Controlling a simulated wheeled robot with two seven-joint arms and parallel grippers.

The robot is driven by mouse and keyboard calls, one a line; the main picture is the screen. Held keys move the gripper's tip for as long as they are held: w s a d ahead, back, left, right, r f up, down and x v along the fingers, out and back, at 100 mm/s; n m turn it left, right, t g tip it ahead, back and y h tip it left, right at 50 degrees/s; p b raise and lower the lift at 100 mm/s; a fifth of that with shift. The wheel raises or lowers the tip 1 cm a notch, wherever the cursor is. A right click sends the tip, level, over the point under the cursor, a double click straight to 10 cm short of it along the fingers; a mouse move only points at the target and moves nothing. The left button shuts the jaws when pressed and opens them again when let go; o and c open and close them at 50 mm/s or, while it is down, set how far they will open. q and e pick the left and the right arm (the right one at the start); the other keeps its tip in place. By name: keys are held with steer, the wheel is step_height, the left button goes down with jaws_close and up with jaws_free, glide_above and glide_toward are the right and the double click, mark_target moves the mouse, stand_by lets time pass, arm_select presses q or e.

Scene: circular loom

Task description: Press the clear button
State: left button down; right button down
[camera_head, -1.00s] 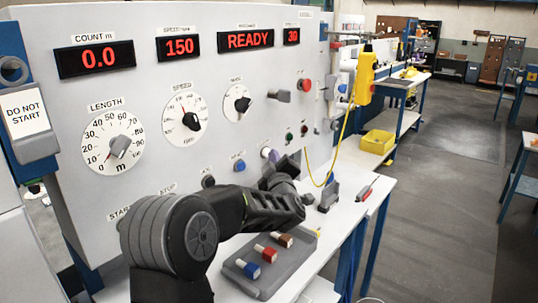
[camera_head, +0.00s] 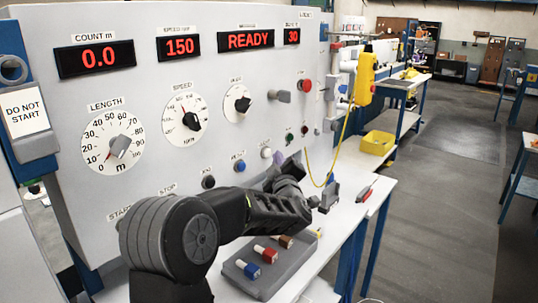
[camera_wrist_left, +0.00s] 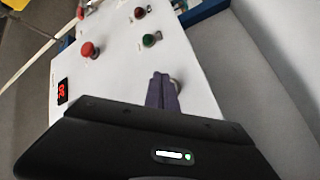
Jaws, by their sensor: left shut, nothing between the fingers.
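A row of push buttons sits low on the grey panel: a black one (camera_head: 208,182), a blue one (camera_head: 239,166) and a whitish one (camera_head: 266,153). Their labels are too small to read surely, so I cannot tell which is marked clear. My left gripper (camera_head: 279,158) is shut and empty, with its purple fingers close to the panel just right of the whitish button. In the left wrist view the shut fingers (camera_wrist_left: 161,92) point at the panel and partly cover a pale round button (camera_wrist_left: 176,86). Contact cannot be made out. My right gripper is out of view.
Dials and red displays fill the panel (camera_head: 217,65) above. A red button (camera_head: 304,85) and a green button (camera_head: 289,139) sit nearby. A grey tray (camera_head: 240,269) with coloured plugs lies below my arm. A yellow pendant (camera_head: 364,77) hangs at the right.

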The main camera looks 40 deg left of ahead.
arm_select(q)
steer(key=shift+d, duration=0.1)
steer(key=d, duration=0.4)
steer(key=shift+d, duration=0.4)
stand_by(0.7)
